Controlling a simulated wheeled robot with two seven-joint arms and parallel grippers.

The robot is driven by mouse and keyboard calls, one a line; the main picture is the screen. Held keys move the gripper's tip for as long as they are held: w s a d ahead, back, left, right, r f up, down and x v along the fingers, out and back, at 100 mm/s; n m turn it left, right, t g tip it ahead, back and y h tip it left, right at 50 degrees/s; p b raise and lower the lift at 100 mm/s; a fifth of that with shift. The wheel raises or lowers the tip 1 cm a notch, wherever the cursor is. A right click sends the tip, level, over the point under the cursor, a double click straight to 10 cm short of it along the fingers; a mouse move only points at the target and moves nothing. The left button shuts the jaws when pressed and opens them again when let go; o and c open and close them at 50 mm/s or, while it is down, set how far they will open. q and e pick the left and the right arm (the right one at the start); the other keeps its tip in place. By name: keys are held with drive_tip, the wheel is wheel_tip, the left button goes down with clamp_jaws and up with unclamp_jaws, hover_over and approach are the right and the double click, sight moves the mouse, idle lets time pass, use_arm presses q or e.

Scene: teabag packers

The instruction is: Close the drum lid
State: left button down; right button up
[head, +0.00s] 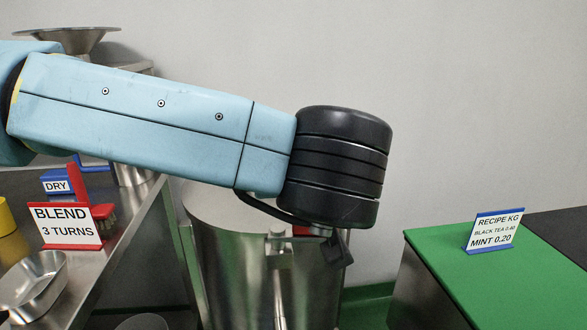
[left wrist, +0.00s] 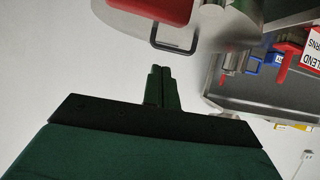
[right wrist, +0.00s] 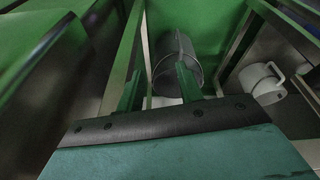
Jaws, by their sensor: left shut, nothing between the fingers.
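The steel drum (head: 235,265) stands at the centre of the head view, partly behind my left arm. Its grey round top (head: 218,208) shows only at the left; I cannot tell from this whether the lid is fully down. In the left wrist view a rounded steel surface (left wrist: 220,35) carries a red part (left wrist: 150,8) and a thin dark loop handle (left wrist: 174,40). My left gripper (left wrist: 160,69) is shut and empty, with its fingertips just short of the loop. My right gripper (right wrist: 158,87) is open, and shows only in the right wrist view.
A steel bench at left holds the BLEND sign (head: 70,225) and a metal scoop (head: 35,280). A green-topped counter (head: 450,270) with a recipe sign (head: 494,232) stands at right.

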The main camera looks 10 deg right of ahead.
drive_tip(key=shift+a+b+v, duration=0.15)
drive_tip(key=shift+b+v, duration=0.05)
drive_tip(key=shift+v, duration=0.5)
drive_tip(key=shift+a+b+v, duration=0.15)
drive_tip(key=shift+v, duration=0.6)
drive_tip(key=shift+w, duration=0.1)
